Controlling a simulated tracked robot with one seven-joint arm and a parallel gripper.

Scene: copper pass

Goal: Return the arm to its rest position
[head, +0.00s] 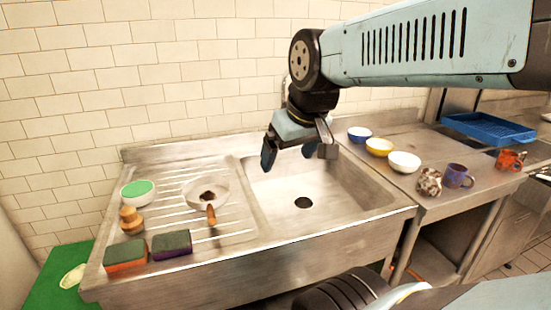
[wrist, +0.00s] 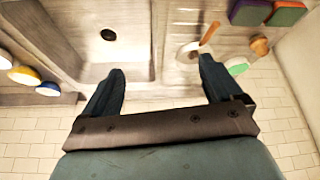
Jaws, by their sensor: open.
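My gripper (head: 297,154) hangs from my arm above the sink basin, with its fingers spread apart and nothing between them. In the wrist view my gripper (wrist: 160,80) also shows open, with the sink's edge and drainboard beyond it. The metal sink (head: 350,203) has an empty basin with a dark drain hole (head: 303,203). My arm reaches in from the upper right of the head view.
The drainboard at left holds a bowl with a green top (head: 138,192), a wooden-handled brush (head: 211,212), a wooden knob-like item (head: 131,220) and two sponges (head: 172,244). The right counter holds bowls (head: 404,162), mugs (head: 457,176) and a blue tray (head: 488,129).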

